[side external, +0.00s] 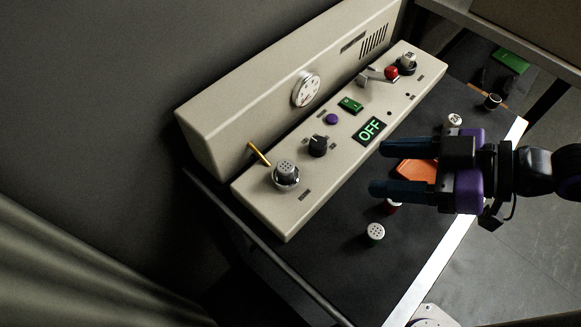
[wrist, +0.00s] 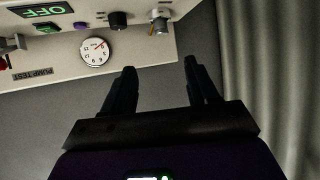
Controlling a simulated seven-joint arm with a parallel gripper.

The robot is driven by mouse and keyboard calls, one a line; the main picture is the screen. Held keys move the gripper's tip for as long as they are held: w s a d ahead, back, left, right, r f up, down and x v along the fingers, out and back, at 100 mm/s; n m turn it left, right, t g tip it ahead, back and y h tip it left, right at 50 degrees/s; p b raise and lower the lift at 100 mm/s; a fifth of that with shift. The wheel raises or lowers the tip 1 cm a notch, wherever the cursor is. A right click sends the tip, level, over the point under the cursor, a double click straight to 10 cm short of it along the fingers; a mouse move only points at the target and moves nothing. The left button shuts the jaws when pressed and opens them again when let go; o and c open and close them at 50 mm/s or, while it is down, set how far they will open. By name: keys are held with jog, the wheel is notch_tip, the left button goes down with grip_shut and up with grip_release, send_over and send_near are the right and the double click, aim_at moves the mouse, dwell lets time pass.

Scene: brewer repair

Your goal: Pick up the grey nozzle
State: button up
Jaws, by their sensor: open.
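A grey nozzle with a dotted top (side external: 286,170) sits upright in a round metal fitting at the near left end of the beige brewer panel (side external: 268,200). A grey piece that looks like the same nozzle shows at the top of the wrist view (wrist: 160,20). My gripper (side external: 380,168) is open and empty, to the right of the nozzle and apart from it, above the dark table in the side view. In the wrist view its two fingers (wrist: 160,66) point toward the panel with nothing between them.
A black knob (side external: 318,146), yellow lever (side external: 259,154) and OFF display (side external: 369,130) are on the brewer. A gauge (wrist: 96,51) is on its back wall.

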send_near(286, 166)
jog(key=x, duration=0.3)
jog(key=shift+w+d+f, duration=0.1)
jog(key=shift+w+f, duration=0.05)
jog(key=shift+f, duration=0.15)
jog(key=shift+x, duration=2.65)
jog(key=shift+r, duration=0.2)
grip_shut()
